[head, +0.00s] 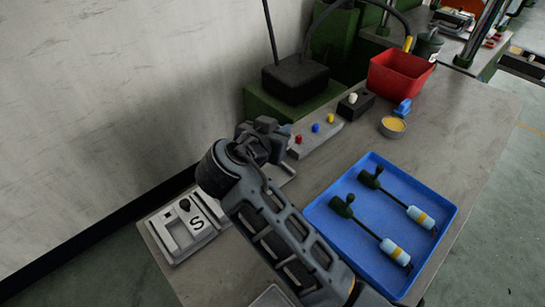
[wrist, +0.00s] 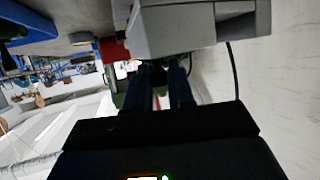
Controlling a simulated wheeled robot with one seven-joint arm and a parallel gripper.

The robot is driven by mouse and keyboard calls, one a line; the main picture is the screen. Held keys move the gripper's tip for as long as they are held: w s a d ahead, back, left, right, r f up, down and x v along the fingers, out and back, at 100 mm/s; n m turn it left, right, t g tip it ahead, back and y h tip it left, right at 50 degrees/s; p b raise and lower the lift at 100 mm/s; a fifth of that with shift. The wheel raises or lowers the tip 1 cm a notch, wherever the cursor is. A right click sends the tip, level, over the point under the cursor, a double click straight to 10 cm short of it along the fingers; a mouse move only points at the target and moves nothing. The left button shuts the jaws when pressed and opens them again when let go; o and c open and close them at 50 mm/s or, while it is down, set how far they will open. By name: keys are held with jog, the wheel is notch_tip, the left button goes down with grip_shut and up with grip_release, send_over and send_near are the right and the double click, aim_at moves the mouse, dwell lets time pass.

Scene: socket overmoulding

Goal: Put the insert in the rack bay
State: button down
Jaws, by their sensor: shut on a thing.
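My gripper (head: 264,140) is over the back edge of the bench in the head view, near the far end of a pale grey rack (head: 160,235). In the head view I cannot make out the block, as my wrist and gripper cover that spot. A pale plate marked S (head: 197,222) with a dark knob lies at the rack's near left end. My arm hides the rack's middle, so I cannot see the bay there.
A blue tray (head: 322,220) with two corded parts lies right of my arm. Behind are a grey strip (head: 319,137) with red, blue and yellow buttons, a black block (head: 355,105), a red bin (head: 398,75) and a yellow-topped tin (head: 393,127). A wall runs along the left.

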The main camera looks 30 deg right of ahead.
jog(key=s+a+f, duration=0.2)
jog(key=shift+s+a, duration=0.2)
jog(key=shift+a, duration=0.15)
jog(key=shift+f+p, duration=0.5)
jog(key=shift+f, duration=1.5)
jog(key=c, duration=1)
grip_release()
jog(key=shift+f, duration=0.1)
jog(key=shift+s+a, duration=0.1)
jog(key=shift+p+v, duration=1.05)
jog(key=shift+v, duration=4.9)
